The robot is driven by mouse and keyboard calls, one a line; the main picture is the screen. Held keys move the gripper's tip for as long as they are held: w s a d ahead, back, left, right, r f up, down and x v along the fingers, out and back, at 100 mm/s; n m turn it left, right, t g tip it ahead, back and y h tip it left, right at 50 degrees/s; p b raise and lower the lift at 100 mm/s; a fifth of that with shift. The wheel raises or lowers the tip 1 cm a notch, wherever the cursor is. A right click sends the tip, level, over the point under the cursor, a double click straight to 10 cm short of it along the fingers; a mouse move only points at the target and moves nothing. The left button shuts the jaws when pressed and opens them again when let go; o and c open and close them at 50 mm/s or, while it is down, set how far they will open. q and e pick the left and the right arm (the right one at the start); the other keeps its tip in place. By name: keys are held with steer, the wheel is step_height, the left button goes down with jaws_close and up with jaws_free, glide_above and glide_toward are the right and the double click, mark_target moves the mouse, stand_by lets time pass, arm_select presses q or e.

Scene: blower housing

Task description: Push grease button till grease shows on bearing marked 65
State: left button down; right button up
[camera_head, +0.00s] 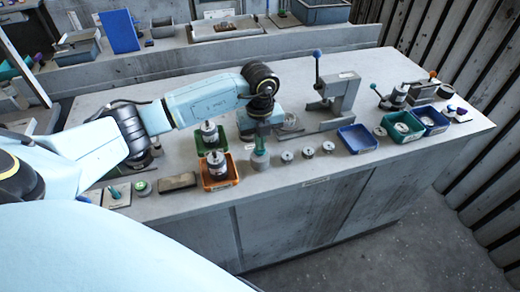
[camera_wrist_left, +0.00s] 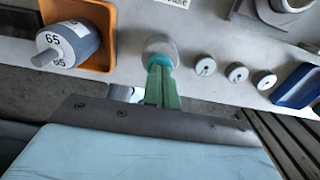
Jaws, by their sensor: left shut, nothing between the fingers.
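A grey rounded pot (camera_head: 260,160) stands at the bench's front, just right of an orange tray (camera_head: 235,181); its teal top (camera_wrist_left: 160,61) looks like the grease button. My left gripper (camera_head: 263,140) points down over it, shut and empty. Its green fingers (camera_wrist_left: 162,88) meet or nearly meet the teal top in the left wrist view; I cannot tell whether it is pressed. The grey cylinder marked 65 (camera_wrist_left: 68,43), with a shaft, is in the orange tray, where it also shows in the head view (camera_head: 217,164). I see no grease on it. My right gripper is out of view.
A green tray (camera_head: 222,139) with another cylinder stands behind the orange one. Several small round parts (camera_head: 308,153) and a blue tray (camera_head: 357,139) lie to the right. A lever press (camera_head: 335,95) stands behind. The front edge is close.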

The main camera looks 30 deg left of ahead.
arm_select(q)
steer(key=shift+f+b, duration=0.45)
steer(key=shift+f, duration=0.35)
steer(key=shift+r, duration=0.1)
steer(key=shift+r+p, duration=0.75)
steer(key=shift+r, duration=0.15)
step_height(320, 180, up, 6)
steer(key=p, duration=0.5)
